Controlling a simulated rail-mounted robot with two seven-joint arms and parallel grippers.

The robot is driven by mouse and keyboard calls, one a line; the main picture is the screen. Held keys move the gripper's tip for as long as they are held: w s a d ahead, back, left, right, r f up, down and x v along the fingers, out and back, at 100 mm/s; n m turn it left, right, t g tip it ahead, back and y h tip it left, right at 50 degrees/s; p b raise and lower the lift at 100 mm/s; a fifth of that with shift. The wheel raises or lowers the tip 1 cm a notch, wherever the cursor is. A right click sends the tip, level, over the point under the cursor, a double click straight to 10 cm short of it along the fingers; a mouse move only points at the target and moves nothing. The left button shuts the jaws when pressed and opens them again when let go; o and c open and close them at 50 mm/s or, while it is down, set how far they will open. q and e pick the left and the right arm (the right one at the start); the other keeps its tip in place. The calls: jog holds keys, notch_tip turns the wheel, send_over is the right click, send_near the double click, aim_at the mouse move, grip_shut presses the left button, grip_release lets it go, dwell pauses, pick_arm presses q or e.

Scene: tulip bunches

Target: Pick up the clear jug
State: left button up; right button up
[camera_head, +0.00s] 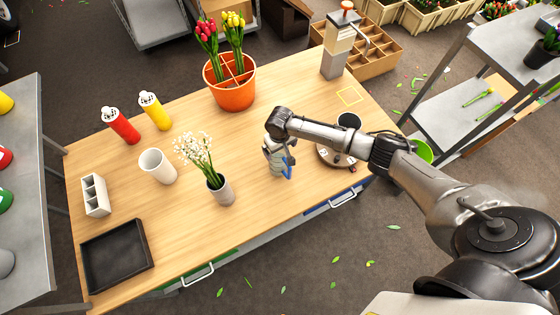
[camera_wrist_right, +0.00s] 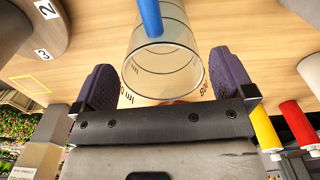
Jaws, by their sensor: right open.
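The clear jug (camera_head: 276,168) stands on the wooden table, partly hidden under my right wrist in the head view. Its blue handle (camera_head: 288,170) faces right. My right gripper (camera_head: 279,146) is over the jug, pointing down. In the right wrist view the clear jug (camera_wrist_right: 165,68) shows its round rim and printed markings. Its blue handle (camera_wrist_right: 150,15) is at the top of that view. The open fingers of the right gripper (camera_wrist_right: 165,82) lie on either side of the jug. I cannot tell whether they touch it. My left gripper is not in view.
A grey vase of white flowers (camera_head: 221,190) stands left of the jug. An orange tulip pot (camera_head: 231,95) stands behind. A black tray (camera_head: 116,258) lies front left.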

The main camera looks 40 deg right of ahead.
aim_at(282, 164)
jog(key=shift+s+f, duration=0.1)
jog(key=shift+f, duration=1.7)
jog(key=c, duration=1.4)
jog(key=shift+r, duration=0.15)
